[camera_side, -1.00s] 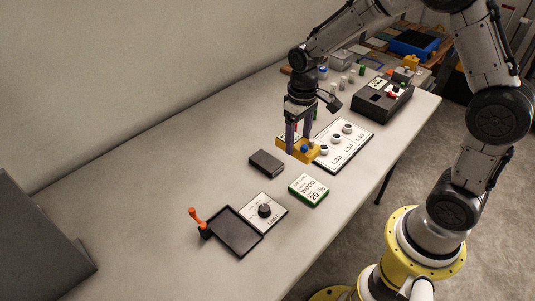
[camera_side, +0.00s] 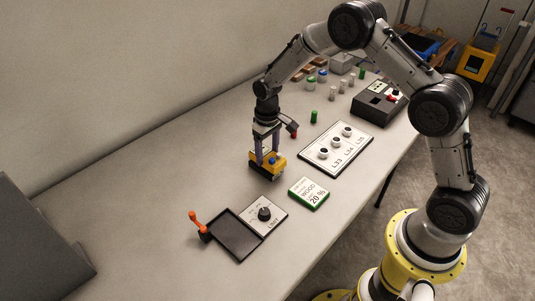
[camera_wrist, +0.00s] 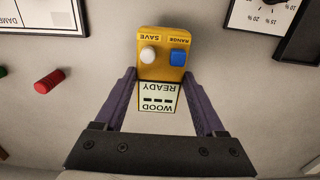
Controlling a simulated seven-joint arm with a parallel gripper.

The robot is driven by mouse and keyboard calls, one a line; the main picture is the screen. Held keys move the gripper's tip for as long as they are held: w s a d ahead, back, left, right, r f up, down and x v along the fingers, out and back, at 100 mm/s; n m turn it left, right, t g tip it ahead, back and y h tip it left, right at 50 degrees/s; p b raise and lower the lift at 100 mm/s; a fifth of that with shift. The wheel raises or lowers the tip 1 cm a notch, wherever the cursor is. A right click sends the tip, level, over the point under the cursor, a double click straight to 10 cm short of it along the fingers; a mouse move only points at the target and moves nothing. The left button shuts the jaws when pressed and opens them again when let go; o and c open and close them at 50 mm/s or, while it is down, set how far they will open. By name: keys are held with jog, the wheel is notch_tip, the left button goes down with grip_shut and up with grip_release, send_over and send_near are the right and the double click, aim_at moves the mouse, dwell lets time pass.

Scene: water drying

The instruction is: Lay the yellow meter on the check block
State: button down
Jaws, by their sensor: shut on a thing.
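The yellow meter (camera_side: 267,158) is held between the two purple fingers of my gripper (camera_side: 267,157). In the camera_wrist view the meter (camera_wrist: 163,52) shows a white knob, a blue button and a screen reading "WOOD READY"; my gripper (camera_wrist: 165,95) is shut on its sides.
A black tray (camera_side: 235,236) with an orange lever (camera_side: 197,219) and a knob panel (camera_side: 265,213) lie nearer. A panel with several round pieces (camera_side: 337,149) and a dark box (camera_side: 379,104) stand farther back. A red cylinder (camera_wrist: 47,82) is near the meter.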

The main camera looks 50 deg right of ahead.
jog(key=shift+f, duration=0.4)
jog(key=shift+f, duration=0.1)
grip_release()
